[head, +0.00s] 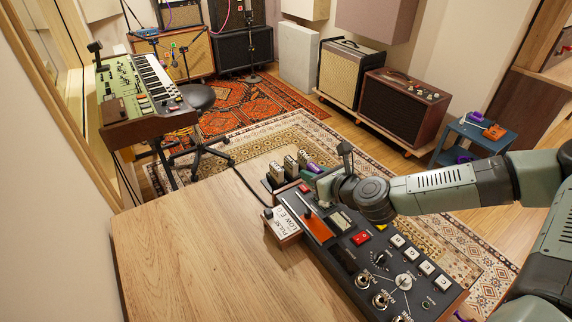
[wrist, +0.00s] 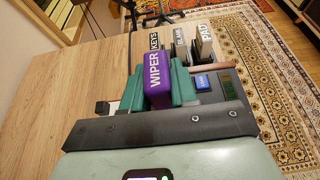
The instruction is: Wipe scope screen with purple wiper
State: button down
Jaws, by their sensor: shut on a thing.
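The purple wiper (wrist: 157,82), a block with WIPER in white letters, is between the green fingers of my gripper (wrist: 160,88) in the wrist view. The gripper is shut on it. In the head view a bit of purple, seemingly the wiper (head: 313,168), shows at my gripper (head: 318,178), over the far end of the dark console (head: 372,262). A small pale display (head: 341,221), possibly the scope screen, sits on the console just in front of my wrist. A dark green display (wrist: 229,84) shows right of the fingers in the wrist view. Contact with any screen cannot be told.
Several labelled blocks (head: 290,164) stand at the console's far end. A white LOW E box (head: 284,226) and an orange slider panel (head: 318,227) lie along its left side. Buttons and knobs fill the near part. The wooden tabletop (head: 190,255) at left is clear.

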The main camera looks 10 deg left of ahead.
aim_at(316, 206)
jog(key=shift+v, duration=0.9)
jog(key=shift+d+f, duration=0.2)
jog(key=shift+f, duration=3.8)
jog(key=shift+w+d+f, duration=0.2)
jog(key=shift+w+d, duration=0.3)
jog(key=shift+w, duration=0.1)
jog(key=shift+w+d, duration=1.55)
jog(key=shift+s+a, duration=2)
jog(key=shift+s, duration=0.05)
jog(key=shift+s+a+r, duration=0.1)
jog(key=shift+a+r, duration=0.05)
jog(key=shift+r, duration=4)
